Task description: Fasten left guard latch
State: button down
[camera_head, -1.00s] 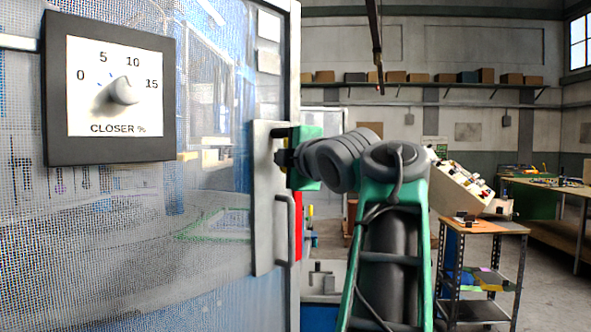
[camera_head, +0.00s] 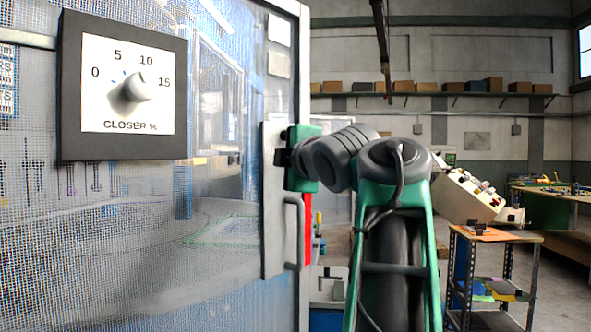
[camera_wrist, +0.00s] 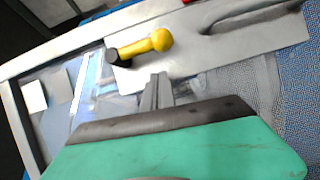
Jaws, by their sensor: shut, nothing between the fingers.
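The left guard is a mesh panel (camera_head: 225,235) with a grey metal plate (camera_head: 272,220) on its right edge. In the wrist view the latch lever (camera_wrist: 140,46) has a yellow grip with a rounded knob and a black pivot end. It lies across the grey plate (camera_wrist: 215,50). My gripper (camera_wrist: 157,78) is shut and empty, its fingertips just below the knob in the picture. I cannot tell whether they touch it. In the head view my green and grey wrist hides the latch, and my fingers are not clearly visible.
A grey pull handle (camera_head: 297,232) stands on the plate below my wrist. A dial box marked CLOSER % (camera_head: 125,85) is on the panel at left. A small cart (camera_head: 492,240) and a sloped control console (camera_head: 468,197) stand at right, with open floor around them.

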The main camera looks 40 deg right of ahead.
jog(key=a+p+v, duration=0.1)
jog(key=v, duration=0.9)
jog(key=shift+f, duration=0.15)
